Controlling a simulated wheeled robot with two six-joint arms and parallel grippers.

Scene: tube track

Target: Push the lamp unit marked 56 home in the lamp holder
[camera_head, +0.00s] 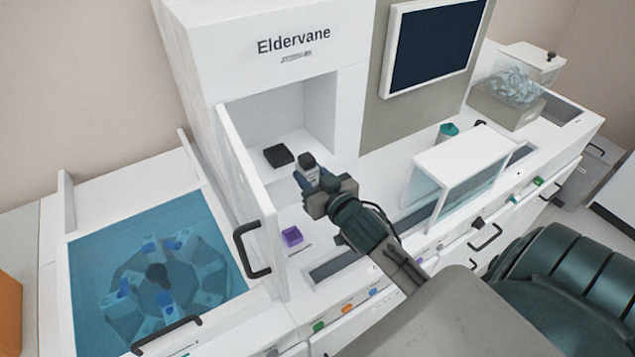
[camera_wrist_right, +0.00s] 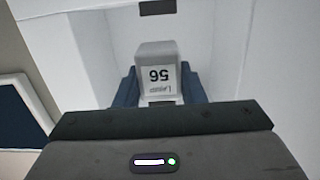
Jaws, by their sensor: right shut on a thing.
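The lamp unit marked 56 (camera_wrist_right: 158,75) is a pale grey block with a dark top. In the head view the lamp unit (camera_head: 308,166) is held in front of the open bay of the white cabinet. My right gripper (camera_head: 314,181) is shut on it, with blue fingers on both sides. A black block (camera_head: 279,156), which may be the lamp holder, sits on the bay floor behind and left of the lamp unit, apart from it. A dark piece (camera_wrist_right: 157,7) shows at the top of the wrist view. My left gripper is not in view.
The bay's white door (camera_head: 245,180) stands open at its left, with a dark handle (camera_head: 252,250). A small purple tray (camera_head: 292,237) lies in front of the bay. A blue-lidded carousel (camera_head: 160,262) is at left. A clear-fronted box (camera_head: 460,172) stands at right.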

